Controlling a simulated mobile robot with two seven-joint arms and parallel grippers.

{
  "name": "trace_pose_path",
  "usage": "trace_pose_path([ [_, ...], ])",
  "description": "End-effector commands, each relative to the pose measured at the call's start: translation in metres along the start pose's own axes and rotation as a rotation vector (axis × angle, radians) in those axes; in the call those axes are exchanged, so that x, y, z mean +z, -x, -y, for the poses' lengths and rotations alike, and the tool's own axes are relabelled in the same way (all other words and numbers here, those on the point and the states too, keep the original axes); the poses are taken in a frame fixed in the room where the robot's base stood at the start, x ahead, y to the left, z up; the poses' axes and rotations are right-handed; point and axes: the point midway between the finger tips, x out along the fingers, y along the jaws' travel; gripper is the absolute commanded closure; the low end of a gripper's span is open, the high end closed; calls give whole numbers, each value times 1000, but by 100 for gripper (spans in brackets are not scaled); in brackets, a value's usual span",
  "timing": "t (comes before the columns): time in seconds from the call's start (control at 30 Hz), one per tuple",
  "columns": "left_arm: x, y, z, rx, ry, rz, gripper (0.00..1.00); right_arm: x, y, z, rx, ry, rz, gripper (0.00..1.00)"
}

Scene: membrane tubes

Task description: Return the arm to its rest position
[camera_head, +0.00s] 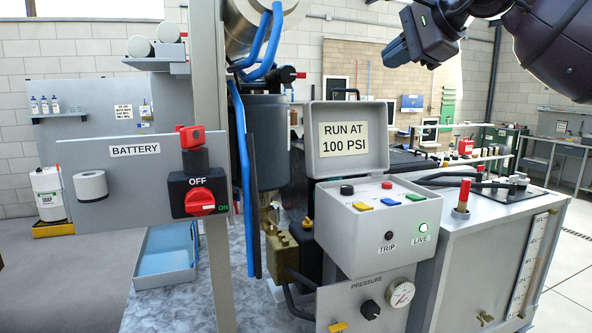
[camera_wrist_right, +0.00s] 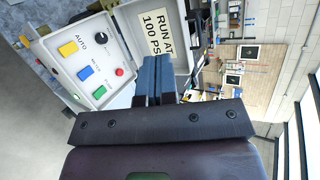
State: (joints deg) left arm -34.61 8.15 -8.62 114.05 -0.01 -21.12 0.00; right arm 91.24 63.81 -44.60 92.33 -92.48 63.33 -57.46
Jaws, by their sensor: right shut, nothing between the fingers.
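My right arm comes in from the upper right corner. My left gripper is not in view.
The box's lid (camera_head: 346,138), reading RUN AT 100 PSI, stands open. The LIVE lamp (camera_head: 423,227) glows green; the TRIP lamp (camera_head: 388,235) is dark. Below is a pressure gauge (camera_head: 400,293). At left, a red battery switch (camera_head: 201,200) sits beside a post (camera_head: 207,80).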

Motion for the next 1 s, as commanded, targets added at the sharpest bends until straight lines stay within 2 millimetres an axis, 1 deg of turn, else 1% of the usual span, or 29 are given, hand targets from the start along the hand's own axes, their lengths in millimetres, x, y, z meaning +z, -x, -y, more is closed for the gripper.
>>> trace_pose_path([
  [0.03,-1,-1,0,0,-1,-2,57,6,-14,-12,8,-29,52,100],
  [0.1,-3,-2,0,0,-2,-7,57,16,-31,-27,12,-82,135,100],
  [0.17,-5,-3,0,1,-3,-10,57,26,-46,-42,17,-138,215,100],
  [0.2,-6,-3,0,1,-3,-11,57,33,-56,-52,21,-186,273,100],
  [0.3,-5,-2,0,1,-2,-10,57,51,-77,-80,28,-325,425,100],
  [0.4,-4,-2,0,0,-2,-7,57,66,-92,-106,34,-488,572,100],
  [0.57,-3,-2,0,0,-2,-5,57,80,-105,-139,30,-783,782,100],
  [0.67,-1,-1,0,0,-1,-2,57,82,-108,-157,20,-986,897,100],
  [0.77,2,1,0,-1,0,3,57,78,-110,-174,3,-1203,999,100],
  [0.87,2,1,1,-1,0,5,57,68,-110,-190,-26,-1425,1086,100],
  [1.0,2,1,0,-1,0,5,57,47,-110,-215,-79,-1737,1179,100],
])
